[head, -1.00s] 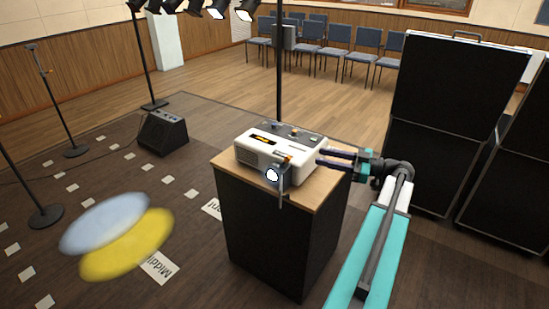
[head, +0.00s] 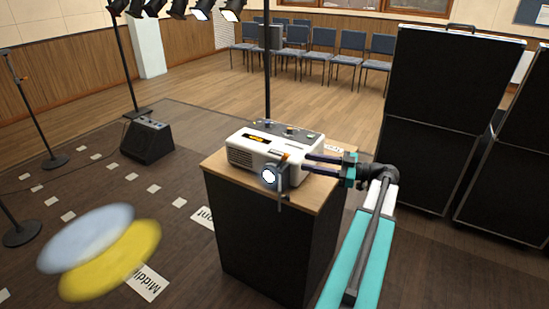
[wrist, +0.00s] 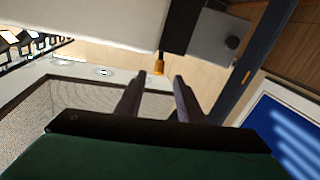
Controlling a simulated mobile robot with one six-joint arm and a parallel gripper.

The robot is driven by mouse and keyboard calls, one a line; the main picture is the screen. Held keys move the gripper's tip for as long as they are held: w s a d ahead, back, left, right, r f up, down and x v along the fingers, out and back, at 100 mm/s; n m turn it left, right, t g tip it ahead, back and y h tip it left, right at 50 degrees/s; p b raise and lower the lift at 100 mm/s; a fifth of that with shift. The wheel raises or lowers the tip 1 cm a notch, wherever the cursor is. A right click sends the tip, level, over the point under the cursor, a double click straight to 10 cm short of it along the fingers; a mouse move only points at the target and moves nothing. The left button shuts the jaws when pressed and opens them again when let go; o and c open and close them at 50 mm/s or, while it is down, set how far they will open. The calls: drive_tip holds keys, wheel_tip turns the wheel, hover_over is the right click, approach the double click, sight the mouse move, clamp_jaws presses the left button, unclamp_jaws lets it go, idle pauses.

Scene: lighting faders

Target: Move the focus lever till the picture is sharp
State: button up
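A white projector (head: 240,158) stands on a wood-topped black stand, its lit lens (head: 268,175) facing the front. The orange-tipped focus lever (head: 281,156) shows beside the lens; its orange end is also in the wrist view (wrist: 159,68). The picture on the floor is a pale blue oval (head: 85,237) overlapping a yellow oval (head: 112,262), both with soft, blurred edges. My gripper (head: 306,160) reaches in from the right. In the wrist view my gripper (wrist: 160,77) is open, with the lever's end showing between its fingertips; I cannot tell whether they touch it.
The stand (head: 265,240) has open floor around its front left. A thin black pole (head: 267,70) rises behind the projector. Large black cases (head: 440,120) stand at the right. A speaker (head: 147,141) and microphone stands are at the left, chairs (head: 320,45) at the back.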

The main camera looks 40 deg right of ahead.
sight(282, 161)
drive_tip(key=shift+p+x, duration=1.6)
drive_tip(key=shift+x, duration=5.25)
clamp_jaws()
